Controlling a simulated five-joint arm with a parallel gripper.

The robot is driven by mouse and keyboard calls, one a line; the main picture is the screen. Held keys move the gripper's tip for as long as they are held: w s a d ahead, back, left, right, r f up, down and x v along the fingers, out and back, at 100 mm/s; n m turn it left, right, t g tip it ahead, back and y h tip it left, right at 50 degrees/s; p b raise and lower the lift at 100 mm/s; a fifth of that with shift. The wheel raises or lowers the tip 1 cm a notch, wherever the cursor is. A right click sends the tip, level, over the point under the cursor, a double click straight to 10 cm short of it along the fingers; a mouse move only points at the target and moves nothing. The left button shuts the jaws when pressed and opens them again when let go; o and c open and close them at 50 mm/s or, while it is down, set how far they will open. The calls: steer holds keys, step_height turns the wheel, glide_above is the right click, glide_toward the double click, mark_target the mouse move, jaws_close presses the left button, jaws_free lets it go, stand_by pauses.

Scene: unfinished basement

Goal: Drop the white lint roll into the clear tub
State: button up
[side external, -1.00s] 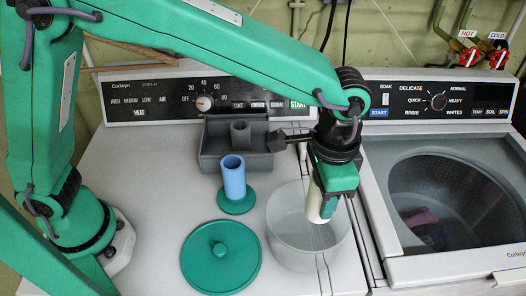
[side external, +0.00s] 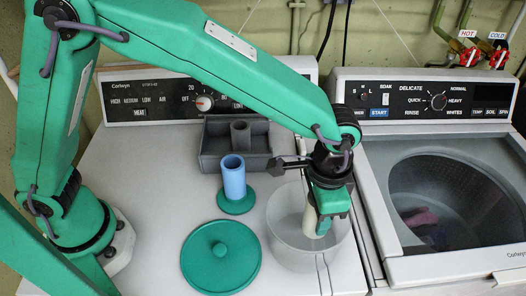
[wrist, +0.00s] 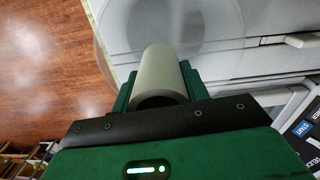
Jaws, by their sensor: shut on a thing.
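The white lint roll (side external: 310,219) hangs roughly upright in my gripper (side external: 322,226). My gripper is shut on it, with the roll between the two green fingers, as the wrist view also shows for the roll (wrist: 157,70). The clear tub (side external: 296,253) stands on the white dryer top. The roll and fingertips are over the tub's mouth in the side view. The roll's lower end appears near or just inside the rim; its exact depth is hard to tell. In the wrist view the tub (wrist: 216,22) shows as a faint round outline beyond the roll.
A green lidded disc (side external: 221,270) and a blue tube on a green base (side external: 234,180) stand left of the tub. A dark grey tray (side external: 216,160) is behind them. A washer with a glass lid (side external: 445,200) is at the right.

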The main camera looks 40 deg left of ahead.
steer(key=shift+f, duration=0.2)
steer(key=o, duration=1.1)
steer(key=shift+c, duration=0.2)
steer(key=shift+r, duration=0.15)
step_height(320, 180, up, 8)
steer(key=shift+f, duration=0.2)
